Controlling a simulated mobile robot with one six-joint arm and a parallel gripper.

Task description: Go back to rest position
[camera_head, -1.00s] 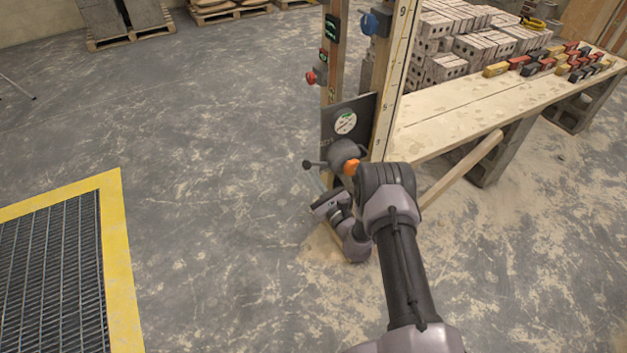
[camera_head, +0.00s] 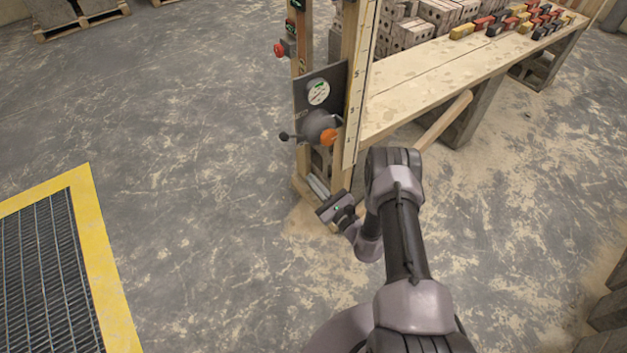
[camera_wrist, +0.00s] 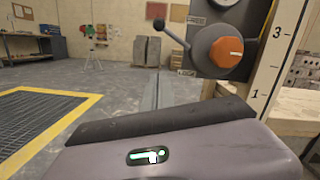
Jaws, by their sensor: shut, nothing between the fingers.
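My gripper (camera_head: 319,188) is at the end of my bent arm, low in front of the wooden post frame (camera_head: 354,110). It is shut and holds nothing. In the wrist view its fingers (camera_wrist: 157,92) point forward over the floor, left of a grey device with an orange knob (camera_wrist: 227,52) and a black-tipped lever.
A wooden bench (camera_head: 430,85) with bricks and small coloured blocks stands right of the post, with a slanted brace. A yellow-edged floor grating (camera_head: 50,265) lies at left. Stacked blocks (camera_head: 605,310) stand at the lower right edge. Open concrete floor lies between grating and post.

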